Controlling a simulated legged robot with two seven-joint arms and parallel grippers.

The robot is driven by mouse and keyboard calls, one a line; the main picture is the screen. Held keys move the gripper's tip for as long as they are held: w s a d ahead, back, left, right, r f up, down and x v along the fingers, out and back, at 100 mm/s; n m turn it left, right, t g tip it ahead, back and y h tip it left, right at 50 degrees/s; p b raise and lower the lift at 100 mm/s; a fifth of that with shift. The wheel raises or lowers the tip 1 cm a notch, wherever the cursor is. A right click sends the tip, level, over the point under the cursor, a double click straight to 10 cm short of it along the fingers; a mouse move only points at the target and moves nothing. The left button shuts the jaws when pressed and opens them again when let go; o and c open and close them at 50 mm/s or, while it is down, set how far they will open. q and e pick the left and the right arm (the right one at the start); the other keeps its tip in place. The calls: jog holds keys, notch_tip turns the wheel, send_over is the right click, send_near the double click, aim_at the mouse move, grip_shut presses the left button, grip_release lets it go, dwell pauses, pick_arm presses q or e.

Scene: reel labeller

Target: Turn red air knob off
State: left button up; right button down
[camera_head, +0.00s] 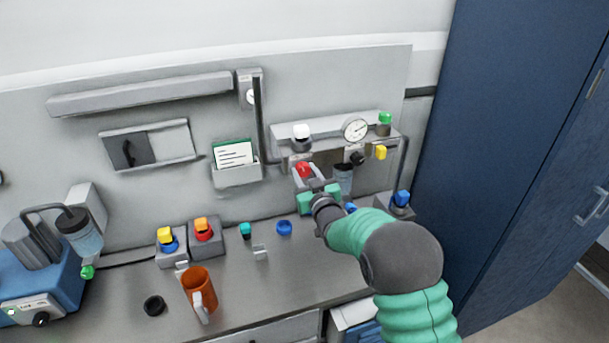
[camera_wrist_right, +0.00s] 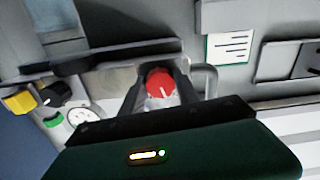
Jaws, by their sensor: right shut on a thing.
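The red air knob (camera_head: 304,170) sits on the front of the grey air unit on the back panel. It also shows in the right wrist view (camera_wrist_right: 160,84), with a pale pointer line on its face. My right gripper (camera_head: 306,177) reaches up to it from the front right. In the right wrist view its two dark fingers (camera_wrist_right: 161,92) stand on either side of the red knob, shut on it. The lower part of the knob is hidden by the gripper. My left gripper is in neither view.
A gauge (camera_head: 356,130), a black knob (camera_head: 357,158) and a yellow knob (camera_head: 381,152) are close right of the red knob. A card holder (camera_head: 236,175) is to its left. An orange mug (camera_head: 200,290) stands on the bench. A blue cabinet (camera_head: 510,150) stands at right.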

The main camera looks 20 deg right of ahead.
jog(key=n+b, duration=0.3)
jog(key=shift+f+b, duration=0.1)
jog(key=shift+b, duration=0.3)
jog(key=shift+n+b, duration=1.15)
jog(key=shift+n, duration=0.15)
jog(key=shift+r, duration=0.2)
jog(key=c, duration=1.2)
grip_release()
jog(key=o, duration=0.3)
jog(key=shift+s+a, duration=0.1)
